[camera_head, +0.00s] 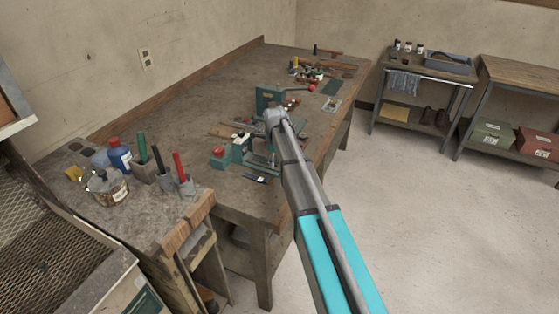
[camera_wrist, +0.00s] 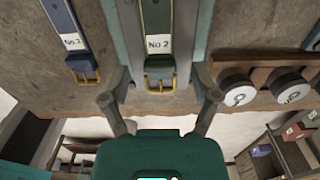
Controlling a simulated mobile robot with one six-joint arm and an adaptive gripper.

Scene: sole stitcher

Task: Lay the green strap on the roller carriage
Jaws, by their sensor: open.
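In the wrist view the green strap (camera_wrist: 157,25), with a white "No 2" label and a brass buckle, lies lengthwise along a grey bed between teal sides. The grey bed (camera_wrist: 128,35) looks like the roller carriage, but I cannot be sure. My gripper (camera_wrist: 160,98) is open, its fingers apart on either side of the buckle end, with nothing visibly held. In the head view the green stitcher (camera_head: 268,97) stands on the bench, partly behind my arm. The strap and my fingers cannot be made out there.
White round pieces (camera_wrist: 238,92) sit in a wooden rack at right. The bench (camera_head: 190,110) also holds a jar (camera_head: 106,186), pens and small tools. Open floor lies to the bench's right.

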